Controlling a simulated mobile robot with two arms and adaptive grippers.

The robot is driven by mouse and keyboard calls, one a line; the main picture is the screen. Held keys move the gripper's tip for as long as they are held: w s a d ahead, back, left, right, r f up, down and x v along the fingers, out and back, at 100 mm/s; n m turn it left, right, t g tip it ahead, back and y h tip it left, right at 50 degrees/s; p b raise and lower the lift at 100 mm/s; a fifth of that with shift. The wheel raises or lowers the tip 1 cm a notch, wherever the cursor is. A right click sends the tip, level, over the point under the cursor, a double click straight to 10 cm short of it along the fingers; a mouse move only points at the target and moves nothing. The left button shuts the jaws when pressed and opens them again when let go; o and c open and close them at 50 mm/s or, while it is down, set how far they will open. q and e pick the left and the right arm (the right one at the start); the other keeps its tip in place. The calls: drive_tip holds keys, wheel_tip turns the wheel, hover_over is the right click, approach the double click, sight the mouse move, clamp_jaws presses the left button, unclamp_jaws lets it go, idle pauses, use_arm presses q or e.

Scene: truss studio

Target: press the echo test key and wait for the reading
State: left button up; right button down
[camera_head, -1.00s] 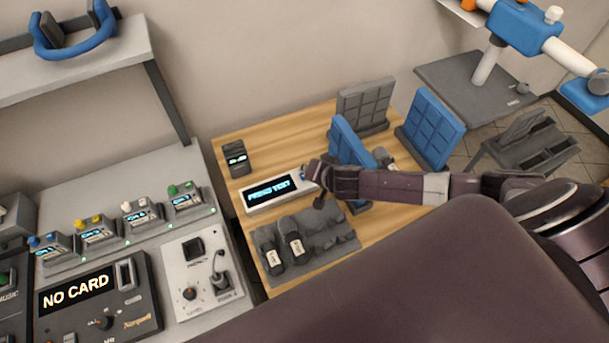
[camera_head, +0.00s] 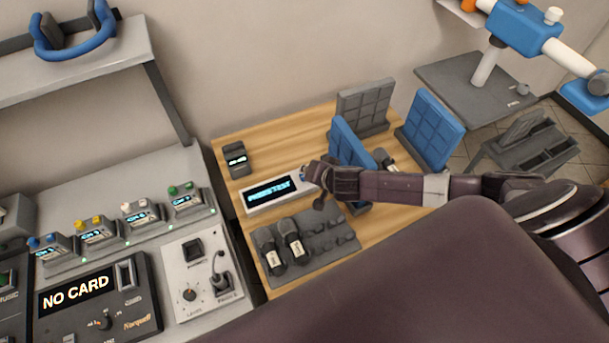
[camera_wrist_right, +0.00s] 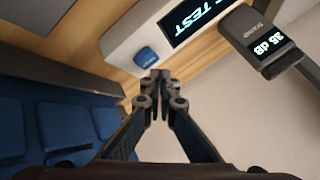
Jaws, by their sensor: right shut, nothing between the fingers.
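The echo test unit is a pale box (camera_head: 249,209) with a dark display reading PRESS TEST in the head view. Its end with the display also shows in the wrist view (camera_wrist_right: 122,38). The blue key (camera_wrist_right: 147,57) sits on the box beside the display. My right gripper (camera_wrist_right: 157,80) is shut and empty, its fingertips close to the key; I cannot tell whether they touch it. In the head view my right gripper (camera_head: 314,172) is at the right end of the box and mostly hides the key. My left gripper is not in view.
A small dark meter (camera_wrist_right: 262,42) reads 35 dB and stands behind the box. Blue panels (camera_head: 350,146) stand close to my right wrist. A grey foam tray (camera_head: 337,221) with two microphones lies in front. A console (camera_head: 150,322) reading NO CARD is at left.

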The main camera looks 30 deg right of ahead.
drive_tip(key=shift+f, duration=0.1)
drive_tip(key=shift+f+b, duration=0.3)
drive_tip(key=shift+f, duration=0.05)
drive_tip(key=shift+f+b, duration=0.3)
drive_tip(key=shift+f, duration=0.1)
idle(0.6)
drive_tip(key=shift+r, duration=0.1)
drive_tip(key=shift+r+p, duration=0.75)
drive_tip(key=shift+p, duration=0.1)
wheel_tip(320, 180, up, 5)
drive_tip(key=p, duration=0.5)
